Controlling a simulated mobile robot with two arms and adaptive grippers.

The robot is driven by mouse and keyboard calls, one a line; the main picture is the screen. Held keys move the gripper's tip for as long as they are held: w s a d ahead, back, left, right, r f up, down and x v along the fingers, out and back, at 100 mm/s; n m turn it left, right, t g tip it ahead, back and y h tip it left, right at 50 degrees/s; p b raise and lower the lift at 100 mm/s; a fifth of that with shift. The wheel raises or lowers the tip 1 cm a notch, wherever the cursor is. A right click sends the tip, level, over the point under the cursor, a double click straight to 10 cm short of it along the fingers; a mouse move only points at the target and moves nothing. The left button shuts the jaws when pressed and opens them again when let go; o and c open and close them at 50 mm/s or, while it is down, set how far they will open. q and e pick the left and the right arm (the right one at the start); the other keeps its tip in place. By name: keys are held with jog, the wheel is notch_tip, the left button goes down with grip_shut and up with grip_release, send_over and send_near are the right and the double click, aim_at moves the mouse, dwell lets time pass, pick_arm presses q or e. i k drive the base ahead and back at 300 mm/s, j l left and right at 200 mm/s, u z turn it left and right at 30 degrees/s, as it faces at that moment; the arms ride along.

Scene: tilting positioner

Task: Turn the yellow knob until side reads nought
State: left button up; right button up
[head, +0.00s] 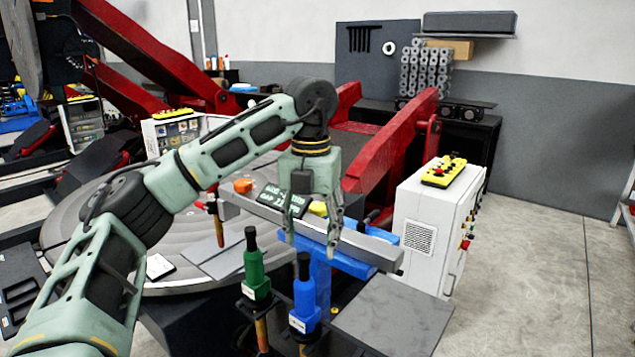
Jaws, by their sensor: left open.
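The yellow knob (318,209) sits on a grey bar, partly hidden behind my left gripper. My left gripper (311,240) points down in front of it, fingers apart and empty, close to the bar. I cannot tell whether a finger touches the knob. A small dark display (283,199) with green characters stands left of the knob. The gripper covers part of it, and its reading is too small to make out surely. An orange knob (243,186) sits at the left end of the bar. My right gripper is not in view.
A green-handled tool (254,265) and a blue-handled tool (305,290) stand upright in front of the bar. A white control cabinet (424,225) with a yellow pendant (442,172) is at right. A round grey table (85,215) lies behind my arm. The right floor is clear.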

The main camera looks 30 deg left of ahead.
aim_at(319, 209)
jog(key=i+j, duration=0.75)
